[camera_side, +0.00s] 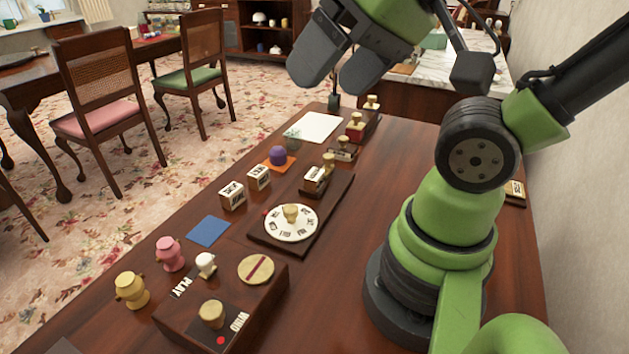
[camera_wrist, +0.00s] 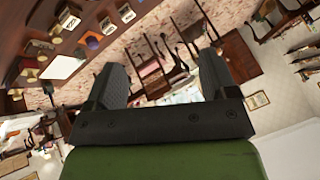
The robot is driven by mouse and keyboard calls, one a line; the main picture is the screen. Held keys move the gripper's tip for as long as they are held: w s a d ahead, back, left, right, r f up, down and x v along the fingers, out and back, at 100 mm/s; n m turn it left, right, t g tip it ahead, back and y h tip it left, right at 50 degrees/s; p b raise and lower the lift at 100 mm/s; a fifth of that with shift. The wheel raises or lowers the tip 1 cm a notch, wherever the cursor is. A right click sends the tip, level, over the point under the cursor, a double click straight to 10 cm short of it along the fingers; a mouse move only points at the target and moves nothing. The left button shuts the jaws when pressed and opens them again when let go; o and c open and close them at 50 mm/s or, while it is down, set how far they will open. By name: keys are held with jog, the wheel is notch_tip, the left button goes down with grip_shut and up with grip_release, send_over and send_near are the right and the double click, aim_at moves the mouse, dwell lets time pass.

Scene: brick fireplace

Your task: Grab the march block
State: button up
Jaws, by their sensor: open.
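Two white lettered blocks stand side by side on the brown table, a left one (camera_side: 232,196) and a right one (camera_side: 259,178). A third lettered block (camera_side: 315,180) sits on a dark board beside a round white dial. The lettering is too small to tell which is the march block. In the wrist view, lettered blocks show small at the top left, one (camera_wrist: 126,13) left of the fingers. My gripper (camera_side: 338,75) is open and empty, high above the far end of the table. Its two fingers (camera_wrist: 162,78) stand wide apart in the wrist view.
The dial board (camera_side: 262,236), a brown box (camera_side: 176,318), pink (camera_side: 170,254) and yellow (camera_side: 131,290) pots, a blue square (camera_side: 208,231), a purple knob (camera_side: 278,155) and a white sheet (camera_side: 316,127) share the table. Bare wood lies right of the dial board.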

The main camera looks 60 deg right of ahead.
jog(key=w+d+f+n+g+h, duration=0.1)
jog(key=w+d+f+g+h, duration=0.1)
jog(key=w+d, duration=0.4)
jog(key=n+g, duration=0.3)
jog(key=g, duration=0.2)
send_over(314, 173)
notch_tip(314, 173, down, 21)
jog(key=shift+w+r, duration=0.1)
jog(key=f, duration=0.6)
jog(key=shift+s, duration=0.2)
jog(key=shift+r, duration=0.1)
jog(key=c, duration=1)
